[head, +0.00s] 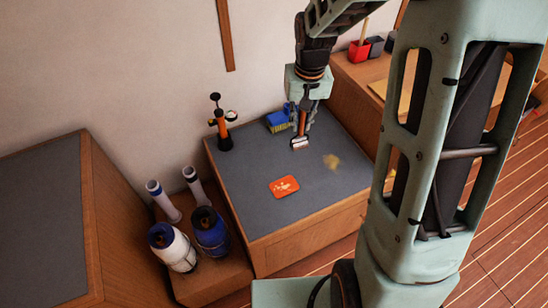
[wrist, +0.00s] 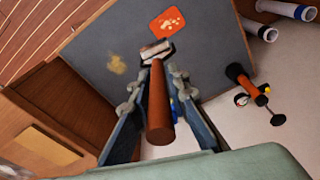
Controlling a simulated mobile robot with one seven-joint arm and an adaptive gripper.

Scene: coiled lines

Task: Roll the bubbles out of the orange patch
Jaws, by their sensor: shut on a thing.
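The orange patch (head: 284,187) lies flat on the grey top of a wooden bench (head: 240,200). Pale blotches show on its middle; the wrist view also shows the patch (wrist: 167,22) with these spots. My gripper (head: 302,122) is shut on the brown handle of a roller (wrist: 158,105). The roller's pale metal head (head: 299,142) points down, behind and to the right of the patch in the head view. In the wrist view the head lies just below the patch, apart from it. I cannot tell whether the head touches the bench top.
A tan smudge (head: 332,161) marks the bench top right of the patch. A blue brush with yellow (head: 279,121) lies near the gripper. A black and orange pump-like tool (head: 221,125) stands at the back left corner. Bottles and rolled tubes stand on a lower ledge at left.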

